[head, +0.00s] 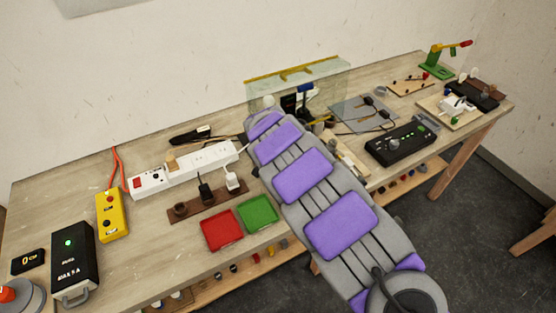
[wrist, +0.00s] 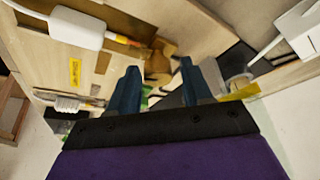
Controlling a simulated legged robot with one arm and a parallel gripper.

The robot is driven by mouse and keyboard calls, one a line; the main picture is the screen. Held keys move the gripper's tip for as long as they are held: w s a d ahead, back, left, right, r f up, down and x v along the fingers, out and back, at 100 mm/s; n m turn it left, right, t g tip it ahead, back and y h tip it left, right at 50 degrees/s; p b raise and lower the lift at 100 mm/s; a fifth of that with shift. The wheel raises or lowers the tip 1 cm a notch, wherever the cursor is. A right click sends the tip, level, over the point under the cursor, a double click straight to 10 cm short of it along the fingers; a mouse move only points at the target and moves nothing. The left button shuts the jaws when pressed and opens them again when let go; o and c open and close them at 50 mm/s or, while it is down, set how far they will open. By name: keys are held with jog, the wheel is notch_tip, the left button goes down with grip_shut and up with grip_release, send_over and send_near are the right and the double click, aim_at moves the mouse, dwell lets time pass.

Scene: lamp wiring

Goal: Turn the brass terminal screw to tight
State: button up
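My gripper (wrist: 158,65) shows in the wrist view as two dark blue fingers standing apart, open. A yellow-brown, brass-coloured piece (wrist: 159,55) lies beyond and between the fingertips. I cannot tell whether it is the terminal screw or whether the fingers touch it. A light wooden board (wrist: 40,50) with a white fitting (wrist: 76,29) and a small yellow label (wrist: 75,72) is to the left of the fingers. In the head view my purple and grey arm reaches to the back of the bench and hides much of the work there. The screw is not clearly visible there.
A clear screen with a yellow top edge (head: 295,73) stands behind the arm's end. A white power strip (head: 185,170), a red tray (head: 221,230) and a green tray (head: 257,213) lie left of the arm. A black control box (head: 401,142) and grey mat (head: 350,113) lie right.

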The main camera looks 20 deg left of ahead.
jog(key=shift+o, duration=0.7)
jog(key=p+v, duration=0.3)
jog(key=v, duration=1.4)
jog(key=shift+r, duration=0.15)
